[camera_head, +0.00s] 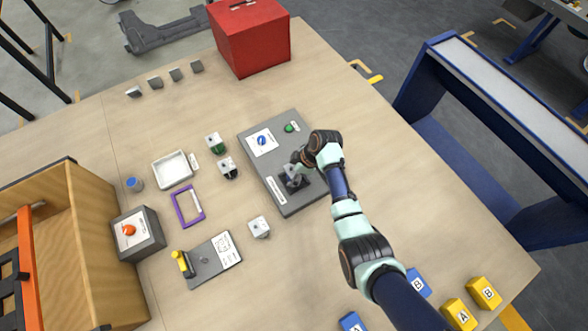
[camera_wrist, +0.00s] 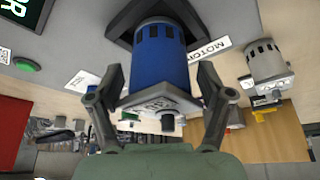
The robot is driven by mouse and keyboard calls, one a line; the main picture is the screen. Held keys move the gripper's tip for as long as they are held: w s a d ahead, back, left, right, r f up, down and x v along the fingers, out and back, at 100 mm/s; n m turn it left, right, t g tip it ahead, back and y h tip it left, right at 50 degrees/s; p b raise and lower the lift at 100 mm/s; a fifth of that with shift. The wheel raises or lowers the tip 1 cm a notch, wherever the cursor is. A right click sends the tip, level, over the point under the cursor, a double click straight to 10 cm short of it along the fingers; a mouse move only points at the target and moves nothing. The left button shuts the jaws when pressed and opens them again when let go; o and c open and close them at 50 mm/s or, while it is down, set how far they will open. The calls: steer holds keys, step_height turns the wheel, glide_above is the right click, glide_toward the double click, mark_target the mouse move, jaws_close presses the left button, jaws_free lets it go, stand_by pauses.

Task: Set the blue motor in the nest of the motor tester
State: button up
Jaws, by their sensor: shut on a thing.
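The blue motor (camera_wrist: 160,58) is between the two fingers of my gripper (camera_wrist: 158,88) in the wrist view. My gripper is shut on its pale square flange. The far end of the motor lies over the dark nest (camera_wrist: 122,22); I cannot tell whether it is seated. In the head view the motor tester (camera_head: 262,172) is a grey plate with a green button and a blue dial. My gripper (camera_head: 290,178) is over its lower right part, beside the dark nest (camera_head: 314,184). My arm and gripper hide the motor there.
Other motors stand left of the tester: one with green (camera_head: 215,143), one with black (camera_head: 229,168), one grey (camera_head: 259,228). A white tray (camera_head: 172,182), a purple frame (camera_head: 174,206) and a grey fixture (camera_head: 206,272) lie farther left. A red box (camera_head: 262,45) stands behind.

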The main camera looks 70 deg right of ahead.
steer(key=shift+f+b, duration=0.4)
steer(key=shift+f, duration=0.15)
steer(key=o, duration=1.7)
steer(key=shift+d, duration=0.1)
steer(key=v, duration=1.2)
